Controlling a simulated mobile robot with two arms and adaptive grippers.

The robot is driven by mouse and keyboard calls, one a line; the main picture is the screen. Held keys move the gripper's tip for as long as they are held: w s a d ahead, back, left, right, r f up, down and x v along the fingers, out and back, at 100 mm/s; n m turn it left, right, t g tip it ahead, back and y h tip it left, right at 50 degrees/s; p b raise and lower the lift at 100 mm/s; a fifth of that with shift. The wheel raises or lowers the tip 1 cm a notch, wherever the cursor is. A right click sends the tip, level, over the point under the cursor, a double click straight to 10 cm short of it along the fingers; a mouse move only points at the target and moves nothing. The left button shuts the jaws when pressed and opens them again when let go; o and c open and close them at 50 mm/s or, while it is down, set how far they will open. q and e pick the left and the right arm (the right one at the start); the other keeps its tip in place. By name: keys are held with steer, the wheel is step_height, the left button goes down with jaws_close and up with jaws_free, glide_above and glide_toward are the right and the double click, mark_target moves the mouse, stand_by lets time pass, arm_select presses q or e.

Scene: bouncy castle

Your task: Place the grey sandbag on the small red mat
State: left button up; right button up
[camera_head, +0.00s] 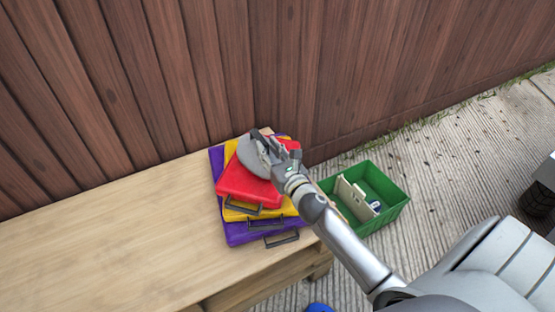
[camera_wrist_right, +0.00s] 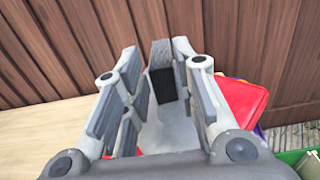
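The grey sandbag (camera_head: 250,157) lies on the small red mat (camera_head: 246,187), toward its far side. The red mat tops a stack, above a yellow mat (camera_head: 232,212) and a purple mat (camera_head: 240,234). My right gripper (camera_head: 267,146) is at the sandbag's right side and hides part of it. In the right wrist view my right gripper's fingers (camera_wrist_right: 160,85) stand apart, with the sandbag's grey surface (camera_wrist_right: 172,130) showing low between them. Whether they touch it is unclear. The red mat also shows right of the fingers (camera_wrist_right: 243,101). My left gripper is not in view.
The stack sits at the right end of a wooden bench (camera_head: 120,240); the bench is bare to its left. A brown wooden fence (camera_head: 230,60) stands close behind. A green crate (camera_head: 385,188) with a few items stands to the right, below my right forearm's far side.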

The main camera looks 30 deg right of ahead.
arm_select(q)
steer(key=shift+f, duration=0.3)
arm_select(e)
steer(key=shift+s+a, duration=0.15)
steer(key=shift+s, duration=2.55)
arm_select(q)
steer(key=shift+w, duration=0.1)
